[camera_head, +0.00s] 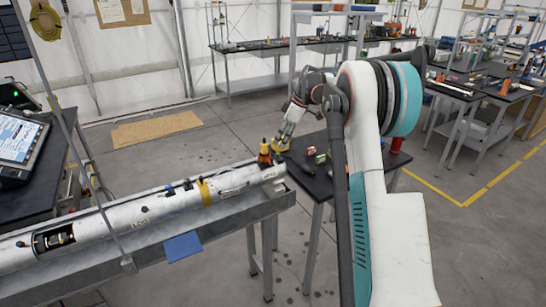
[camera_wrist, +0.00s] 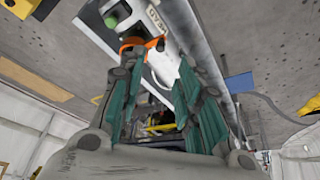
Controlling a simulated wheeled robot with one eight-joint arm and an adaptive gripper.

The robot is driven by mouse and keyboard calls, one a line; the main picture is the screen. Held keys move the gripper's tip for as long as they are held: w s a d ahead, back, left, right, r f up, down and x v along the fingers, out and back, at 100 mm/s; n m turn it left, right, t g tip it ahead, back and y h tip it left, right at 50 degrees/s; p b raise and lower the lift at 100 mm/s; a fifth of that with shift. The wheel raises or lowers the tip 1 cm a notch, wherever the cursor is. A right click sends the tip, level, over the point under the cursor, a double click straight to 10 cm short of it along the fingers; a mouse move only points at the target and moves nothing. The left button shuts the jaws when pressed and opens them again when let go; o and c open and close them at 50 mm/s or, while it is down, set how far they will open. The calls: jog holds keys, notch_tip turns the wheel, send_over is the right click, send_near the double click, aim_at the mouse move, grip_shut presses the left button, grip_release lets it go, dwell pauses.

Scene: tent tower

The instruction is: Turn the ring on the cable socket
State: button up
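A long white tube (camera_head: 150,212) lies in a grey trough in the head view. An orange and black fitting (camera_head: 265,153) stands by its right end; I cannot tell whether it is the cable socket. My gripper (camera_head: 284,136) is just above and right of that end. In the wrist view the white body marked HEAD (camera_wrist: 157,17) runs across the top. An orange ring-like part (camera_wrist: 138,44) shows near my fingertips, with a green part (camera_wrist: 112,20) beyond it. My gripper's (camera_wrist: 158,72) fingers are apart. Contact with the ring cannot be told, and the fingers hide part of the fitting.
A small dark table (camera_head: 315,181) with small parts stands under my arm. The trough (camera_head: 225,222) has a blue sheet (camera_head: 184,246) hanging on its front edge. Workbenches (camera_head: 285,45) line the back, with open floor between.

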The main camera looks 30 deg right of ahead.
aim_at(267, 157)
jog(key=b+x, duration=0.1)
jog(key=x, duration=0.8)
jog(key=shift+w+a+f, duration=0.1)
jog(key=shift+f, duration=0.15)
grip_shut()
